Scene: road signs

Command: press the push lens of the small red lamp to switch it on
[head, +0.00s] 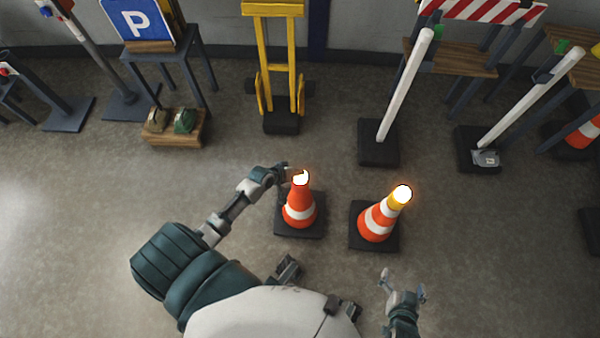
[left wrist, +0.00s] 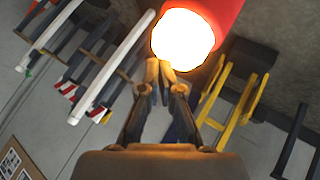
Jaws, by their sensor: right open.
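The small red lamp (head: 301,178) sits on top of the left orange-and-white cone (head: 299,208), and its lens glows bright white with an orange halo. In the left wrist view the glowing lens (left wrist: 183,38) sits just beyond my fingertips, with red around its upper edge. My left gripper (head: 289,172) is at the lamp from the left; its fingertips (left wrist: 160,70) are together and at the edge of the glow. The glare hides whether they touch the lens. My right gripper (head: 402,289) is open and empty, low and apart from the cones.
A second cone (head: 377,221) with a lit amber-based lamp (head: 403,194) stands to the right. Behind are a yellow hand truck (head: 276,70), white posts on black bases (head: 379,140), a blue parking sign (head: 136,18) and a low wooden box (head: 174,130).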

